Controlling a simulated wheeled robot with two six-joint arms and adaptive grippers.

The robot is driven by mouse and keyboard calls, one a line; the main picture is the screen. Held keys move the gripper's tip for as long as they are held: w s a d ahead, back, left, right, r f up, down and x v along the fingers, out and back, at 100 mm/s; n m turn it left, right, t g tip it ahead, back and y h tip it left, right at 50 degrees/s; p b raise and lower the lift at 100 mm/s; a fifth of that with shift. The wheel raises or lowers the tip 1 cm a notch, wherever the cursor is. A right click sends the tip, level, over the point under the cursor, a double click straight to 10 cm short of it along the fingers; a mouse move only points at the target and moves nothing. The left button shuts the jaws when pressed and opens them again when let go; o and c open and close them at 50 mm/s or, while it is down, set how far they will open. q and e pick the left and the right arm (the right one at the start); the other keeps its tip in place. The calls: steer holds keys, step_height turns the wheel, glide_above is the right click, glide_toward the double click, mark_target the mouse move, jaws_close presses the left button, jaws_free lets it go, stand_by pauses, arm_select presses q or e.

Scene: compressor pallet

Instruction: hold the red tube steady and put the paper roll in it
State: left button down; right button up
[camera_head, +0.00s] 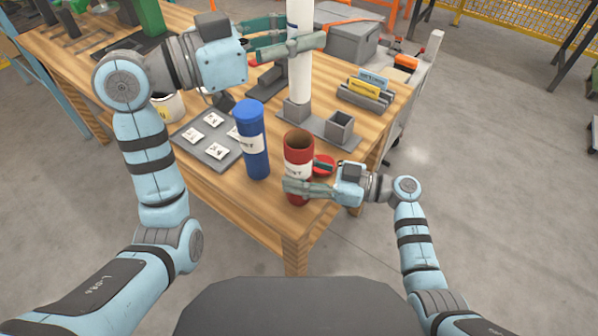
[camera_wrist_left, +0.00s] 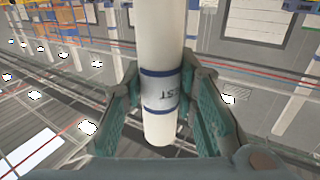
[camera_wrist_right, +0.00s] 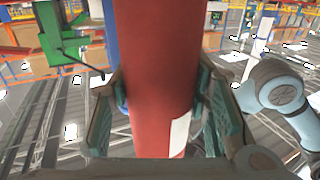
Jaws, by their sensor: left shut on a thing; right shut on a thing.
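The red tube (camera_head: 298,150) stands upright at the table's front right corner, its top open and empty as far as I see. My right gripper (camera_head: 297,188) is shut around its lower part; the tube also fills the right wrist view (camera_wrist_right: 160,75). The white paper roll (camera_head: 300,75) is upright, with my left gripper (camera_head: 290,45) shut on it. In the left wrist view the roll (camera_wrist_left: 160,40) shows a blue-edged label between the fingers. Its lower end meets a grey square socket (camera_head: 297,110) in the head view; I cannot tell whether it is inside or above.
A red cap (camera_head: 324,163) lies behind the red tube. A blue tube (camera_head: 252,140) stands left of it. A second, empty socket (camera_head: 340,127) is at the right. A grey plate with white cards (camera_head: 213,152) lies left; a holder with coloured blocks (camera_head: 365,93) stands behind.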

arm_select(q)
step_height(320, 180, down, 13)
stand_by(1.5)
steer(key=c, duration=1.2)
jaws_free()
arm_select(e)
steer(key=o, duration=1.2)
arm_select(q)
steer(key=v, duration=1.2)
steer(key=shift+s, duration=0.1)
